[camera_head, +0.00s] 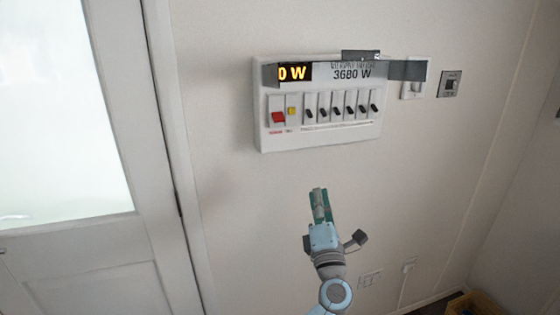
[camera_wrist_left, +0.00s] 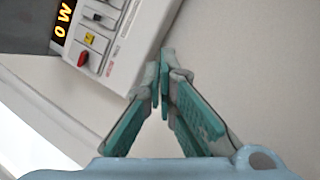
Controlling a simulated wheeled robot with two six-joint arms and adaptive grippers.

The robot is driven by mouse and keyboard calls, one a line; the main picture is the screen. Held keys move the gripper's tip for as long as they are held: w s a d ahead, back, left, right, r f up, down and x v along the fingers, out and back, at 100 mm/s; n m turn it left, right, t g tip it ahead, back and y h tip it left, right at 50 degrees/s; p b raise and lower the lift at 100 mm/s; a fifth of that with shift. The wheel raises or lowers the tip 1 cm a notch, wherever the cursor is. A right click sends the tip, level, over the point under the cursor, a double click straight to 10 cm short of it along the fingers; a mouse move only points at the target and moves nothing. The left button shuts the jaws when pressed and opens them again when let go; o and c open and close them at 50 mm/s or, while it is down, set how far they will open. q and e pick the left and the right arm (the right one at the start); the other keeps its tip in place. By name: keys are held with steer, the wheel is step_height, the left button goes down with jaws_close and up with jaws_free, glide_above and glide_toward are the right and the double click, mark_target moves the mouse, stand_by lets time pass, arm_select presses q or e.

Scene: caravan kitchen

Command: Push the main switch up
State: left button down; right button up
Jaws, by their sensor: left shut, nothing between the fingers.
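The main switch (camera_head: 278,117) is the red lever at the left end of a white breaker panel (camera_head: 268,138) on the wall. Its red part sits in the lower half of its white housing. It also shows in the left wrist view (camera_wrist_left: 83,58), left of the fingers. My left gripper (camera_head: 318,191) is shut and empty, pointing up, below the panel and a little right of the main switch. In the left wrist view its fingertips (camera_wrist_left: 164,62) meet near the panel's lower edge; whether they touch the panel I cannot tell. My right gripper is not in view.
A yellow button (camera_head: 292,111) and several black breaker switches (camera_head: 336,110) sit right of the main switch. Above are a lit display (camera_head: 292,73) reading 0 W and a grey cover strip (camera_head: 407,70) jutting out. A door (camera_head: 90,250) stands left.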

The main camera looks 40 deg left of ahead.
arm_select(q)
step_height(320, 180, up, 6)
steer(key=s+a+n+g+y+b, duration=0.1)
steer(key=s+a+n+g+y, duration=0.25)
steer(key=n, duration=0.55)
steer(key=n+g+h, duration=0.2)
steer(key=n, duration=0.5)
glide_toward(274, 127)
steer(key=v, duration=0.3)
steer(key=shift+s+d+f+b, duration=0.15)
steer(key=shift+s+d+b, duration=0.05)
steer(key=shift+b, duration=0.2)
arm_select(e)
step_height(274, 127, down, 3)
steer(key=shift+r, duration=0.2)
arm_select(q)
steer(key=p+x, duration=0.1)
steer(key=x, duration=0.9)
steer(key=shift+w+p, duration=0.15)
steer(key=shift+p, duration=0.15)
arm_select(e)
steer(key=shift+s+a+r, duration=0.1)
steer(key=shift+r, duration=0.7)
arm_select(q)
steer(key=shift+d, duration=0.1)
steer(key=shift+h, duration=0.25)
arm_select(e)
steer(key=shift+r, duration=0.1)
